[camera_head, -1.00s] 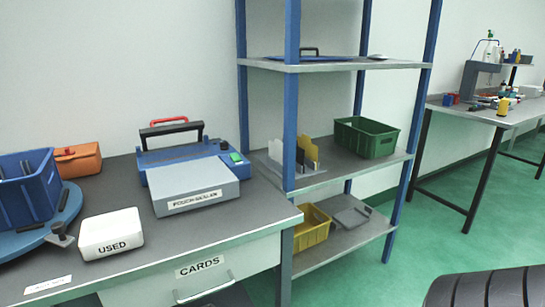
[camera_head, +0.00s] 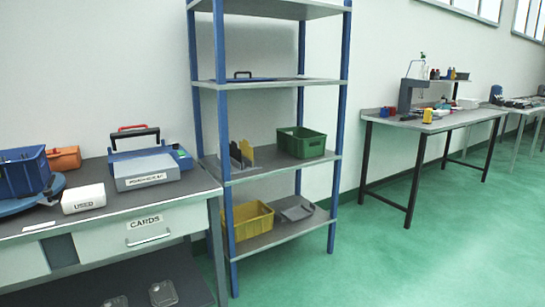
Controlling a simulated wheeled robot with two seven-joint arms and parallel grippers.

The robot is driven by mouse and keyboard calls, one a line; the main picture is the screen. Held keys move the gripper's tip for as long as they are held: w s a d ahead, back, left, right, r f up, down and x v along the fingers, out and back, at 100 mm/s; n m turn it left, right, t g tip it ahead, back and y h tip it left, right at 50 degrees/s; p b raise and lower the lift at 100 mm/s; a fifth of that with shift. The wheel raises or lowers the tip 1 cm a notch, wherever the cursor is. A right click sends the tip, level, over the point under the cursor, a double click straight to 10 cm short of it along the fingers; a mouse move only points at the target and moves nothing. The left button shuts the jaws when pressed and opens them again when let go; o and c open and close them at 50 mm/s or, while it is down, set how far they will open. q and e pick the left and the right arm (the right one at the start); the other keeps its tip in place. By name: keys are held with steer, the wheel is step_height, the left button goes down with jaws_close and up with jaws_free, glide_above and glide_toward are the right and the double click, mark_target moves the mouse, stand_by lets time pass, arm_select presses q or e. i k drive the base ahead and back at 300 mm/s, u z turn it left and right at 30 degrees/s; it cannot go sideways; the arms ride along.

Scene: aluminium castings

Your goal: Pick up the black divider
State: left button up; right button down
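A thin black divider (camera_head: 236,154) stands upright on the middle shelf of the blue-posted rack, near its left side. It is small in view and partly hidden by a front post and its neighbours. Neither of my grippers is in view.
A green bin (camera_head: 303,143) stands right of the dividers on the same shelf. A yellow bin (camera_head: 248,221) and a grey tray (camera_head: 297,209) are on the shelf below. A workbench (camera_head: 150,217) with a pouch sealer (camera_head: 146,172) adjoins the rack's left. Green floor (camera_head: 375,265) is open to the right.

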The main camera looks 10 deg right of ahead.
mark_target(235, 152)
steer(key=z, duration=0.7)
steer(key=i, duration=1.95)
steer(key=u, duration=0.15)
steer(key=k, duration=0.85)
steer(key=z, duration=2.1)
steer(key=i, duration=0.25)
steer(key=u, duration=1.35)
steer(key=i, duration=1.85)
steer(key=u, duration=0.9)
